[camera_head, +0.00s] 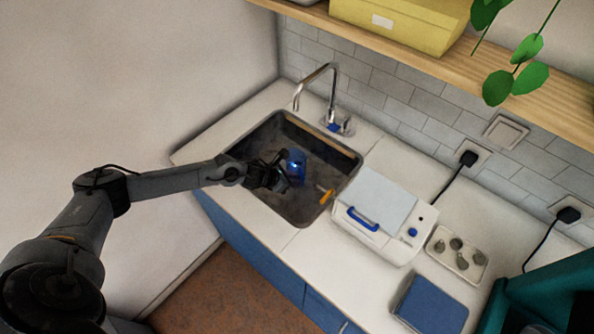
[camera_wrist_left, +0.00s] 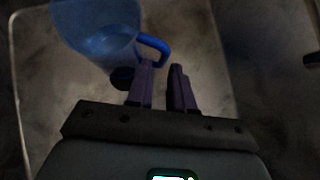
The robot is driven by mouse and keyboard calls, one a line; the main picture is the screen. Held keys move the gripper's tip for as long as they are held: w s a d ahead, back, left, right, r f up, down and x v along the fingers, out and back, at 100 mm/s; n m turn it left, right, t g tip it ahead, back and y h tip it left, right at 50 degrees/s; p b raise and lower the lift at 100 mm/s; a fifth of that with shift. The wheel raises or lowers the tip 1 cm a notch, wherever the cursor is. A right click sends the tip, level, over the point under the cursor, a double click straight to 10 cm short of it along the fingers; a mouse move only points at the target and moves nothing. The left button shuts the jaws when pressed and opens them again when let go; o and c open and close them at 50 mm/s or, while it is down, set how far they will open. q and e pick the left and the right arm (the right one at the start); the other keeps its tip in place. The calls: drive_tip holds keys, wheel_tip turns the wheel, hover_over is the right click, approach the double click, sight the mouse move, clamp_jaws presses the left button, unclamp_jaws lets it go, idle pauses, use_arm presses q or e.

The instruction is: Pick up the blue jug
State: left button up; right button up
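The blue jug (camera_head: 296,166) stands in the dark sink (camera_head: 313,215), left of the sink's middle. In the left wrist view the translucent blue jug (camera_wrist_left: 100,28) shows at the upper left, with its darker blue handle (camera_wrist_left: 156,44) pointing right. My left gripper (camera_head: 279,172) reaches into the sink from the left, close beside the jug. In the wrist view the fingers of this left gripper (camera_wrist_left: 161,72) are a small gap apart, with the handle just past their tips. Nothing is clearly held; whether a finger touches the handle I cannot tell. My right gripper is not in view.
A chrome tap (camera_head: 331,92) stands behind the sink. A small orange object (camera_head: 326,195) lies at the sink's right. A white box with a blue handle (camera_head: 376,226), a tray of knobs (camera_head: 470,265) and a blue book-like object (camera_head: 430,303) are on the counter.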

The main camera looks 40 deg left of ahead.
use_arm(q)
drive_tip(key=shift+d+x, duration=0.2)
drive_tip(key=shift+x, duration=2.4)
drive_tip(key=shift+r, duration=0.1)
clamp_jaws()
